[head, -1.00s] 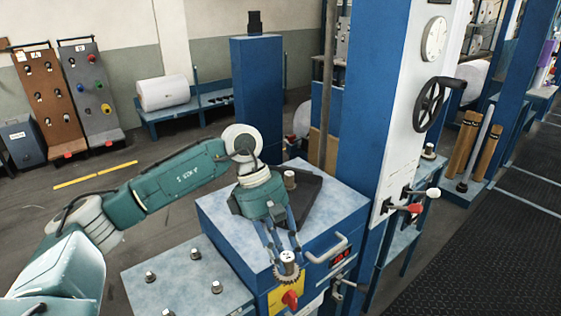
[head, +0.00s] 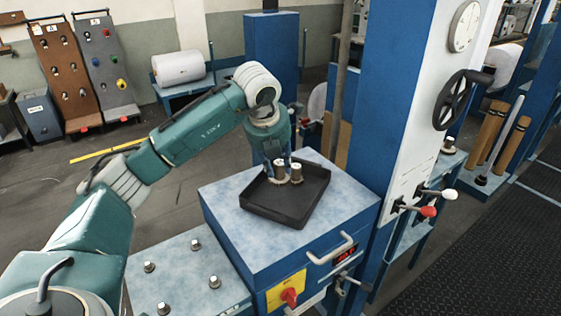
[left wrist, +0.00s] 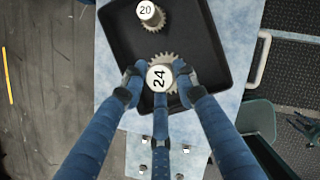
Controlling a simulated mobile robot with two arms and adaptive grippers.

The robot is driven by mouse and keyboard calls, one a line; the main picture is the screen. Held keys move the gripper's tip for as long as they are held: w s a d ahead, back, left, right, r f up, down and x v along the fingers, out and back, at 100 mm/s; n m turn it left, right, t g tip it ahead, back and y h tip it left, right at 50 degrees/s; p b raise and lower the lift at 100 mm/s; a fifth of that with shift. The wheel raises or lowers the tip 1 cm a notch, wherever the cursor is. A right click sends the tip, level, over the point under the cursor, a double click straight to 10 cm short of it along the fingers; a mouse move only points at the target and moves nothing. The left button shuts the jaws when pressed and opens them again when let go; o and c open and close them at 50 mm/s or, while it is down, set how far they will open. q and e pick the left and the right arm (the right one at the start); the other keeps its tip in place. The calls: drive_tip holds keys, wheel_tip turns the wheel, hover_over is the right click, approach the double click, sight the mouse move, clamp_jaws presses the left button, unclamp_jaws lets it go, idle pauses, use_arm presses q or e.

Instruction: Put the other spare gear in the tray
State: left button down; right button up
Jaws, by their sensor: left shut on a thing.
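My left gripper (left wrist: 161,78) is shut on a spare gear marked 24 (left wrist: 159,77), whose toothed rim shows below its metal hub. The tray also shows in the left wrist view (left wrist: 215,80). The other gear, marked 20 (left wrist: 148,13), stands upright in the tray; in the head view it is just right of the held gear (head: 297,173). My right gripper is not in view.
The tray sits on a blue cabinet (head: 228,213) with a handle (head: 330,250) and a red knob (head: 289,296) on its front. A blue column (head: 362,110) rises close to its right. A lower table (head: 178,268) with several upright pegs stands to the left.

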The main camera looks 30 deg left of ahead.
sight(276, 174)
use_arm(q)
drive_tip(key=shift+s+f+b, duration=0.25)
drive_tip(key=shift+f+b, duration=0.1)
drive_tip(key=shift+f, duration=0.1)
wheel_tip(276, 174, down, 3)
drive_tip(key=shift+r+b, duration=0.15)
drive_tip(key=shift+b, duration=0.8)
wheel_tip(276, 174, down, 3)
drive_tip(key=shift+b, duration=1.15)
drive_tip(key=shift+f+b, duration=0.45)
drive_tip(key=shift+f, duration=0.15)
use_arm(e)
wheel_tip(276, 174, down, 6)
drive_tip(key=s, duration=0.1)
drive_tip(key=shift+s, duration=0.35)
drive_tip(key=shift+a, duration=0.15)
use_arm(q)
drive_tip(key=shift+f, duration=0.35)
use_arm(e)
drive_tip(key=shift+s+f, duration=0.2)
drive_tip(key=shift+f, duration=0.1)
